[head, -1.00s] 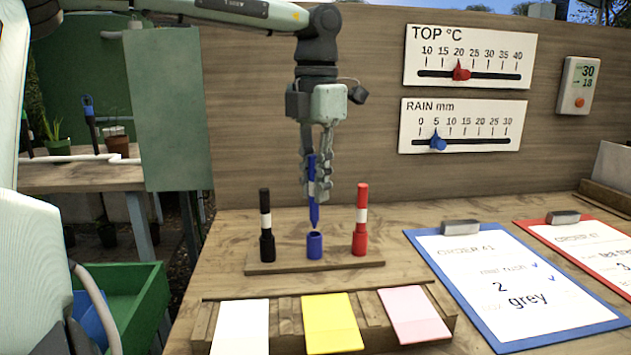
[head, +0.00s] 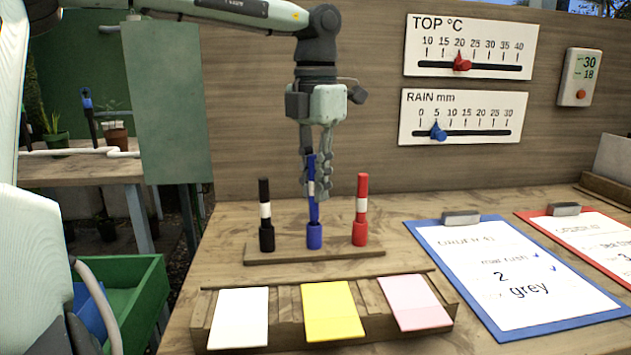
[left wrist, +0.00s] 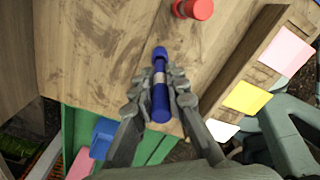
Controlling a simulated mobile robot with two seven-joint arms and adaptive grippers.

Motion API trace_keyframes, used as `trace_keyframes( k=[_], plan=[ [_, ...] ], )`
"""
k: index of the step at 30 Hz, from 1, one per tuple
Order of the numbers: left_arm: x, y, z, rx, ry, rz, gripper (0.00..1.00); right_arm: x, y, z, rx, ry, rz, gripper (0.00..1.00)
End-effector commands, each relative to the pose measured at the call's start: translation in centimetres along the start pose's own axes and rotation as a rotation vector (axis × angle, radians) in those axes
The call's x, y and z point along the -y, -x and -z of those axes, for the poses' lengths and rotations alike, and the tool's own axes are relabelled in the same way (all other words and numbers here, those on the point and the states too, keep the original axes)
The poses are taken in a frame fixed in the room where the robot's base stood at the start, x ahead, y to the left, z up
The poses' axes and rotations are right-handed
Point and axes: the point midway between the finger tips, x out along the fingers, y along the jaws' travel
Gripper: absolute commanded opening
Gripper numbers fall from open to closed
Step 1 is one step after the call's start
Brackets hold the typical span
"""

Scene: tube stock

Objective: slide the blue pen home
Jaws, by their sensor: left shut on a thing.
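The blue pen (head: 313,210) has a white band and stands nearly upright, leaning very slightly. My left gripper (head: 317,188) is shut on its upper part. The pen's lower end meets the mouth of the blue cap (head: 314,236) in the wooden holder (head: 290,253); how deep it sits inside I cannot tell. In the left wrist view the blue pen (left wrist: 160,100) lies between the fingers, in line with the blue cap (left wrist: 160,53). My right gripper is not in view.
A black pen (head: 265,205) and a red pen (head: 361,195) stand in caps on either side. White, yellow (head: 333,312) and pink cards rest on a slatted rack in front. Clipboards (head: 515,280) lie to the right. A board with two slider scales (head: 468,46) is behind.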

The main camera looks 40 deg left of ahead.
Motion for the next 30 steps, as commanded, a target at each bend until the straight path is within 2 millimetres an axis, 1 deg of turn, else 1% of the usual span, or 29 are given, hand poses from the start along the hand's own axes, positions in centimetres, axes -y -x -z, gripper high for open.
trace_keyframes(
  k=[24,30],
  plan=[
    [0.0,-3.1,0.0,-0.001,0.000,0.000,0.00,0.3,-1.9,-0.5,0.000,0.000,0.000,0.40],
    [0.0,-3.1,0.0,-0.001,0.000,0.000,0.00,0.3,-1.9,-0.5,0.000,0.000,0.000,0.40]
  ],
)
